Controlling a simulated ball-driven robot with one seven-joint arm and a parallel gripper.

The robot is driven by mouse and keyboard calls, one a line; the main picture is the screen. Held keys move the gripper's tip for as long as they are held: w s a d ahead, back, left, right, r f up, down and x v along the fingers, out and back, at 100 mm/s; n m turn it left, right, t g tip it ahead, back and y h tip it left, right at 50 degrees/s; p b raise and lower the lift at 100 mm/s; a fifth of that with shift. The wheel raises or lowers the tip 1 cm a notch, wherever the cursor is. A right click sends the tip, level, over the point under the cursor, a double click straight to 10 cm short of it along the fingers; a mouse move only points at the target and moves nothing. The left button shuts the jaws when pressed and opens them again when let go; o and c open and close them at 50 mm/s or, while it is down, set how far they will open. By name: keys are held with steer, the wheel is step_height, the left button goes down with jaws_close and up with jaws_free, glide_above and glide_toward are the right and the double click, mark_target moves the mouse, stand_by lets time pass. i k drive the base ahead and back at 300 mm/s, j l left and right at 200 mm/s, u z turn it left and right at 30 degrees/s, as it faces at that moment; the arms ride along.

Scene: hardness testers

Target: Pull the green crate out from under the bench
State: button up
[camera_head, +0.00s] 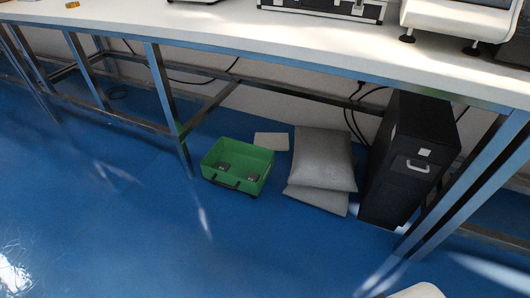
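The green crate (256,169) is an open-topped box standing upright on the blue floor, near the bench's front edge. A dark handle shows on its front side, facing me. Small dark items lie inside it. The white-topped bench (220,29) runs across the top of the view on metal legs. One bench leg (167,105) comes down just left of the crate. My gripper is not in view, so whether it is open or shut does not show.
Grey cushion-like packs (322,158) lie right of the crate, and a pale flat piece (271,141) lies behind it. A black cabinet (408,160) with a handle stands further right. Cables hang behind. The blue floor (110,220) in front is clear.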

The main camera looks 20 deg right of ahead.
mark_target(243, 157)
steer(key=i+j+z, duration=0.35)
steer(key=i+j, duration=0.2)
steer(key=i, duration=0.45)
steer(key=i+j+z, duration=0.4)
steer(key=i+j, duration=0.4)
steer(key=i, duration=0.1)
